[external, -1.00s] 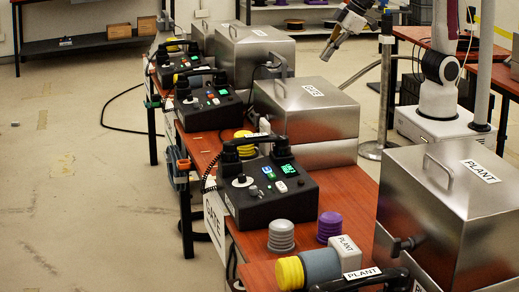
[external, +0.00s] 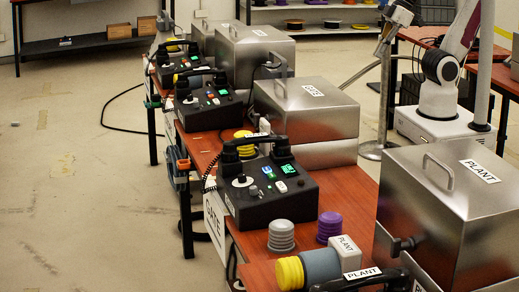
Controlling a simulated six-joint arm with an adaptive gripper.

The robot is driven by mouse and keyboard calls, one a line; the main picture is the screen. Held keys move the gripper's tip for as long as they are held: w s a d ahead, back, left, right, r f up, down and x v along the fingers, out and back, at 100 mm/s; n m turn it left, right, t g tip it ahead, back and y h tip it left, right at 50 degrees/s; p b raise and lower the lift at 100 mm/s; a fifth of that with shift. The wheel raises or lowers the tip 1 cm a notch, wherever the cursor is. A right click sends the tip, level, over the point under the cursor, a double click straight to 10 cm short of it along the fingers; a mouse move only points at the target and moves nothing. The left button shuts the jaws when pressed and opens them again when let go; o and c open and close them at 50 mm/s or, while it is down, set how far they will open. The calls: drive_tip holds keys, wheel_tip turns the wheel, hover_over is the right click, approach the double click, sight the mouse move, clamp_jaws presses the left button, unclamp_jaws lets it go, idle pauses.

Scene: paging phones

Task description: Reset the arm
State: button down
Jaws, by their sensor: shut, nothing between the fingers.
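My gripper (external: 380,52) shows small at the top right, above and behind the row of metal boxes. It hangs pointing down, close to a grey stand pole, with its fingers shut and empty. It touches none of the phones or boxes. The nearest phone unit (external: 268,190) is black with lit green displays, and its handset (external: 252,143) rests across its top. Two more phone units, the middle one (external: 208,100) and the far one (external: 186,65), stand farther back with handsets on them.
Metal boxes labelled GATE (external: 305,105) and PLANT (external: 445,190) stand along the red-brown table (external: 335,190). Grey (external: 281,236) and purple (external: 329,227) ribbed knobs and a yellow-ended cylinder (external: 318,266) sit at the front.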

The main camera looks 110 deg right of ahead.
drive_tip(key=shift+s+a+f, duration=0.2)
drive_tip(key=shift+s, duration=0.45)
drive_tip(key=shift+s+a+f, duration=0.15)
drive_tip(key=shift+s+a, duration=0.05)
drive_tip(key=shift+s, duration=0.4)
idle(0.4)
